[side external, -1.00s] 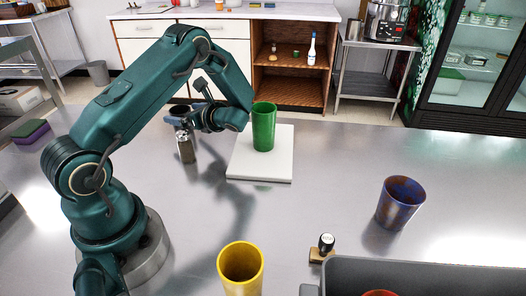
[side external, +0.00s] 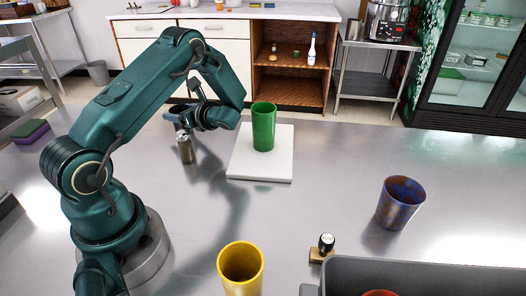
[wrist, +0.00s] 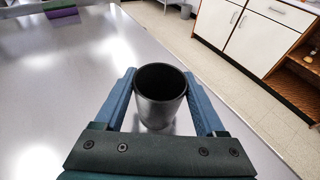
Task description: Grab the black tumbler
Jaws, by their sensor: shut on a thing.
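The black tumbler (wrist: 160,98) stands upright between the two blue fingers of my gripper (wrist: 161,100) in the wrist view. Its open rim faces the camera and the fingers touch it on both sides. In the side external view my gripper (side external: 178,112) is at the back left of the steel table. There the tumbler is mostly hidden by the fingers and wrist, and I cannot tell whether its base touches the table.
A silver shaker (side external: 186,149) stands close below my gripper. A green tumbler (side external: 263,128) stands on a white board (side external: 260,172). A yellow tumbler (side external: 241,268), a blue-brown tumbler (side external: 400,204), a stamp (side external: 326,245) and a grey bin (side external: 420,268) are nearer. A purple-green sponge (side external: 30,132) lies far left.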

